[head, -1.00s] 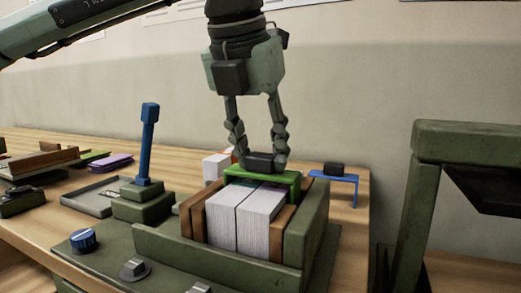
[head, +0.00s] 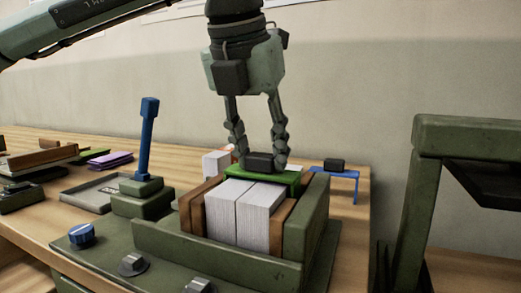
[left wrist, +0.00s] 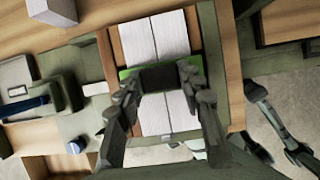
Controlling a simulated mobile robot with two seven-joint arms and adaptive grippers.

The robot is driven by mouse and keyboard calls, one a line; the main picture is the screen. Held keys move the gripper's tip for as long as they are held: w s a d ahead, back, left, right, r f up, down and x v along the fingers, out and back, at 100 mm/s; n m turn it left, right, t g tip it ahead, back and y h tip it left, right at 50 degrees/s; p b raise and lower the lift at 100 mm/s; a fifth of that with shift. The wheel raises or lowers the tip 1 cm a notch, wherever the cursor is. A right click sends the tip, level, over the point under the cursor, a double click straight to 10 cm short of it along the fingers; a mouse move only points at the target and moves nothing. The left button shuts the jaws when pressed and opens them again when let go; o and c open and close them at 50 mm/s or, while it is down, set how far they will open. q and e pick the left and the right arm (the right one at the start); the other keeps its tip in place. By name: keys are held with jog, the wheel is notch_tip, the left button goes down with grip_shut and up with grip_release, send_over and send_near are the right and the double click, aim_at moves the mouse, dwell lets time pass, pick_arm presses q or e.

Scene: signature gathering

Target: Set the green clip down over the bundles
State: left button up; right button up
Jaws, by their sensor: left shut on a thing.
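The green clip (head: 287,177) has a black block handle (head: 259,162) on top and lies across the rear part of two white bundles (head: 240,210). The bundles stand side by side in a green holder (head: 205,252) between brown boards. My left gripper (head: 260,160) points down and is shut on the black handle. In the left wrist view the clip (left wrist: 126,73) spans the bundles (left wrist: 155,37) crosswise, with the handle (left wrist: 158,77) between the fingers. Whether the clip touches the bundles' tops I cannot tell.
A blue clip-like stand with a black block (head: 335,168) is behind on the right. A blue lever (head: 146,140) on a green base and a grey tray (head: 90,192) are left. A green frame (head: 425,135) stands at right.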

pick_arm(q)
jog(key=shift+f, duration=0.2)
jog(key=o, duration=1.2)
jog(key=shift+o, duration=0.2)
jog(key=shift+r, duration=0.1)
